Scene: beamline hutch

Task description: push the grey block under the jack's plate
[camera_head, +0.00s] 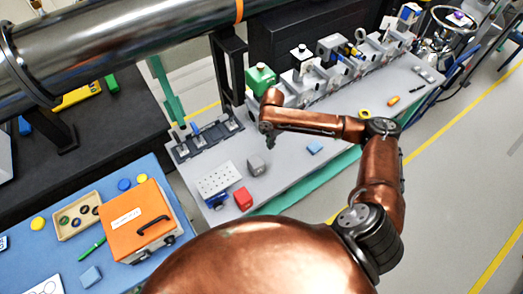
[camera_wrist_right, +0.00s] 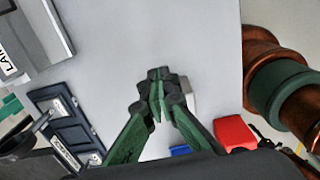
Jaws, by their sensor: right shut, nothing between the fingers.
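The grey block (camera_head: 256,165) stands on the light grey bench, right of and a little behind the jack. The jack has a pale plate with holes (camera_head: 217,180) above a blue part (camera_head: 216,201). No block shows under the plate. My right gripper (camera_head: 270,141) is just behind the block, pointing down, shut and empty. In the right wrist view its green fingers (camera_wrist_right: 158,86) are together and partly hide the grey block (camera_wrist_right: 191,103); I cannot tell whether they touch it. A bit of the jack's blue part (camera_wrist_right: 180,150) shows there too. My left gripper is not in view.
A red block (camera_head: 243,198) stands right of the jack, near the bench's front edge. A black rack (camera_head: 206,139) lies behind the jack. A blue block (camera_head: 315,147) lies to the right. A green-topped box (camera_head: 260,77) stands at the back. The bench between grey block and plate looks clear.

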